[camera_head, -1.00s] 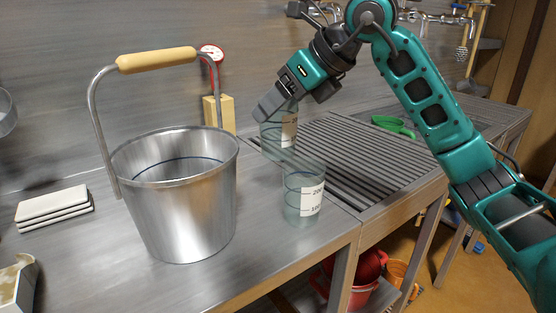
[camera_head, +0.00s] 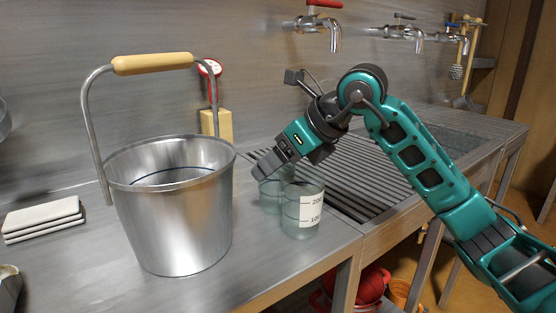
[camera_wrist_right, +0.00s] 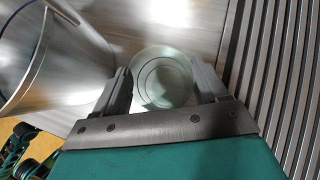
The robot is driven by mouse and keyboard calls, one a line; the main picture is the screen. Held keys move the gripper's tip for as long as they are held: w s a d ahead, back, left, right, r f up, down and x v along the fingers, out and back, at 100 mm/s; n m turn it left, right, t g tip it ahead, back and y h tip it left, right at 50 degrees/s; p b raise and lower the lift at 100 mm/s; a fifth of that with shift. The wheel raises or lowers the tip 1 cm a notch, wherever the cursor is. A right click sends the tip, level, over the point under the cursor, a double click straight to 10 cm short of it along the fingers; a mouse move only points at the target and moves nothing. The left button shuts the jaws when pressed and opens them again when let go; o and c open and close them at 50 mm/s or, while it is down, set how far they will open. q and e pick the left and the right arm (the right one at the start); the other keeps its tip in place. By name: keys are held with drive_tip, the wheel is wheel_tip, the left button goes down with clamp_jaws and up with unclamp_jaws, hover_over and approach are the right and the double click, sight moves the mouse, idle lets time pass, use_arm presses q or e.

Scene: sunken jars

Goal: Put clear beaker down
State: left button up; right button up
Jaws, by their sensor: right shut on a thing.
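My right gripper (camera_head: 264,170) points down over the steel counter. It is shut on a clear beaker (camera_head: 269,192), which is upright behind and left of a second beaker. In the right wrist view the held beaker (camera_wrist_right: 163,72) sits between the two fingers. Whether its base touches the counter I cannot tell. The second clear beaker (camera_head: 290,213), with a white label, stands on the counter in front and partly covers the held one. My left gripper is not in view.
A metal bucket (camera_head: 172,225) with a wooden-gripped handle stands close on the left. A ribbed drainboard (camera_head: 345,165) lies to the right, with taps (camera_head: 333,35) above. White tiles (camera_head: 42,218) are stacked at far left. The counter's front strip is bare.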

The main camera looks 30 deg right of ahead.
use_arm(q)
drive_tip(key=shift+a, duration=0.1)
use_arm(e)
drive_tip(key=o, duration=1.2)
drive_tip(key=shift+c, duration=0.2)
drive_tip(key=shift+r, duration=0.15)
use_arm(q)
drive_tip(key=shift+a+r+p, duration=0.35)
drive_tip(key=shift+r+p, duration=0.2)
drive_tip(key=shift+p, duration=0.7)
use_arm(e)
drive_tip(key=v, duration=1.2)
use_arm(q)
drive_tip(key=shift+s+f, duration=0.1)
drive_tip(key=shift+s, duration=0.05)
